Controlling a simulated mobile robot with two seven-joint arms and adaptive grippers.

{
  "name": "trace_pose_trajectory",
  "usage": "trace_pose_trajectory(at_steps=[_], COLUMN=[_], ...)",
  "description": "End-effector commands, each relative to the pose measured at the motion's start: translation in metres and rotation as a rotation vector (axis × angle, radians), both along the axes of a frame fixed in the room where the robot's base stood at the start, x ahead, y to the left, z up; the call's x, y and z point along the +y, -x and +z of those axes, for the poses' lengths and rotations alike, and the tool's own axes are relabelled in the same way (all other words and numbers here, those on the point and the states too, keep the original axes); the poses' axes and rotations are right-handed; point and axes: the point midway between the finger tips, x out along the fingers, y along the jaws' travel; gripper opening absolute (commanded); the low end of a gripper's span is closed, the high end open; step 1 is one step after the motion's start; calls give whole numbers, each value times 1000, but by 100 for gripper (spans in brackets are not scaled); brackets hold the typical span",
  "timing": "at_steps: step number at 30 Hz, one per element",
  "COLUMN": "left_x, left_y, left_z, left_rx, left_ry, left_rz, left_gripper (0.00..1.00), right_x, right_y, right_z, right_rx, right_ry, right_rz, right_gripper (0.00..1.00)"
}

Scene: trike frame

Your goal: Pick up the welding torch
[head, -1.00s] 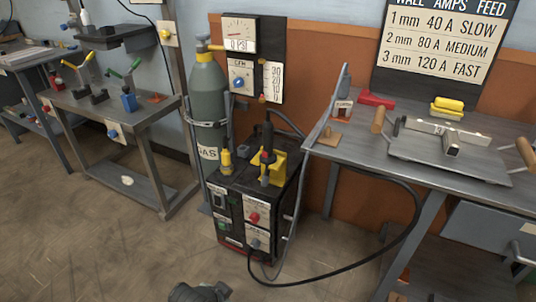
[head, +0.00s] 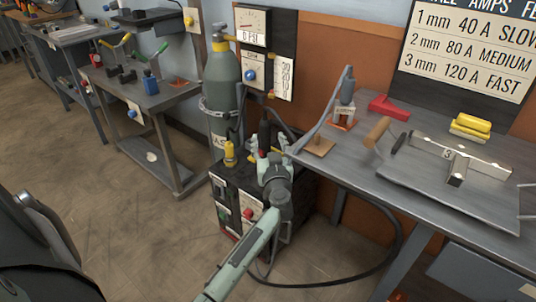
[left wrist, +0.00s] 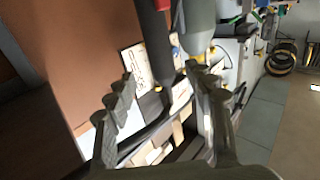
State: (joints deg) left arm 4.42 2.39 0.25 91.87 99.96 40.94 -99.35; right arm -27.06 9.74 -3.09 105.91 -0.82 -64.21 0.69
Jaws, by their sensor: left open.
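The welding torch (head: 265,134) stands at the top of the black welding machine (head: 226,189), its upper dark part showing behind my gripper in the head view. My left gripper (head: 268,156) is over the machine's top, in front of the torch, and hides its lower part and most of the yellow holder. In the left wrist view, a dark cylinder with a red end, which looks like the torch (left wrist: 154,45), stands between the spread fingers of my open left gripper (left wrist: 163,88). I cannot tell whether the fingers touch it. My right gripper is not in view.
The grey gas cylinder (head: 222,85) and gauge board (head: 267,45) are close behind the machine. A metal table (head: 350,185) with a clamped workpiece (head: 460,162) stands at right. A cable (head: 395,250) loops below it. Open floor (head: 125,235) lies at left.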

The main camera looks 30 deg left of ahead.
Motion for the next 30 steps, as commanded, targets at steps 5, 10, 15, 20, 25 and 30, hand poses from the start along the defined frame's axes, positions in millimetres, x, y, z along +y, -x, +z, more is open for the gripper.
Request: trace_pose_trajectory(at_steps=[5,10,15,20,25,30], left_x=[15,34,44,44,44,44], left_y=[-16,-34,-46,-47,-46,-46], left_z=[0,-1,-1,0,0,0], left_rx=[-3,-4,-3,-3,-3,-3], left_ry=[-3,-3,-1,-1,-1,-1], left_rz=[-1,-2,-2,-2,-3,-3], left_gripper=[54,54,54,54,43,22], right_x=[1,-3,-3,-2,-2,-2], right_y=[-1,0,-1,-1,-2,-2], right_z=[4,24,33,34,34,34], right_rx=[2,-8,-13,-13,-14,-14], right_ry=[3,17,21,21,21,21], right_rz=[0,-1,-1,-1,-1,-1], right_gripper=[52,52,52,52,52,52])
